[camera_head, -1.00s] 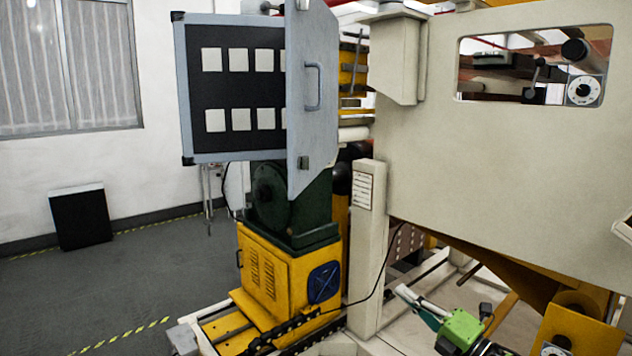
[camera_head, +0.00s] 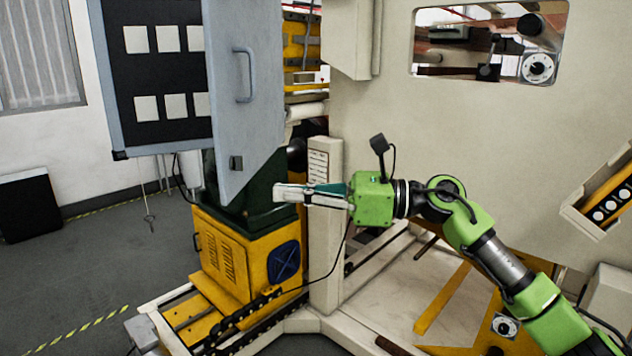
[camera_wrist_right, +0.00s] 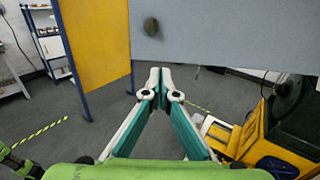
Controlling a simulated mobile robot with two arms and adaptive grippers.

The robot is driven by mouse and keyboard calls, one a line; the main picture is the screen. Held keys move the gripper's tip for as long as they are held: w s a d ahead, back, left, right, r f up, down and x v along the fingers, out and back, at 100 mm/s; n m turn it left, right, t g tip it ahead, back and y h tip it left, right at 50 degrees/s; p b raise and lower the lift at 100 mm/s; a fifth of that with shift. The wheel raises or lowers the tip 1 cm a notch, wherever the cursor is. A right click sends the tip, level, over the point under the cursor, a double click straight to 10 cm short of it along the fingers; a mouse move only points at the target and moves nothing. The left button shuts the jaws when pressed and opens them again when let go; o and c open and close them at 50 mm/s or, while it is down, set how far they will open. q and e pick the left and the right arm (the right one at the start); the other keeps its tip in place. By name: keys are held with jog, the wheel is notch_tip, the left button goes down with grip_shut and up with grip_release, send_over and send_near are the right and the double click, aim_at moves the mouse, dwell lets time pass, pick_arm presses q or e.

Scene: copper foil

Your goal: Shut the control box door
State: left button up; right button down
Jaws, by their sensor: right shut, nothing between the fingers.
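The control box (camera_head: 118,75) is at the upper left of the head view, with white square panels on its black inside. Its grey door (camera_head: 248,110) stands partly open, hinged out toward the right, with a bar handle (camera_head: 244,75) and a small dark latch (camera_head: 236,163). My right gripper (camera_head: 276,192) is shut and empty, pointing left beside the lower edge of the door. In the wrist view, the shut fingertips (camera_wrist_right: 160,72) lie just below the grey door (camera_wrist_right: 220,35); whether they touch it I cannot tell. My left gripper is not in view.
A yellow and green machine base (camera_head: 240,250) stands below the box. A beige post (camera_head: 324,215) and large beige machine panel (camera_head: 480,130) are behind my right arm. A black-fronted box (camera_head: 30,208) leans by the wall.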

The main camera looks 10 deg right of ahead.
aim_at(239, 190)
jog(key=p+x, duration=0.2)
jog(key=x, duration=0.3)
jog(key=shift+a+r, duration=0.15)
jog(key=shift+a, duration=0.05)
jog(key=shift+w+a, duration=0.15)
jog(key=shift+a, duration=0.1)
jog(key=shift+f, duration=0.2)
jog(key=shift+a, duration=0.1)
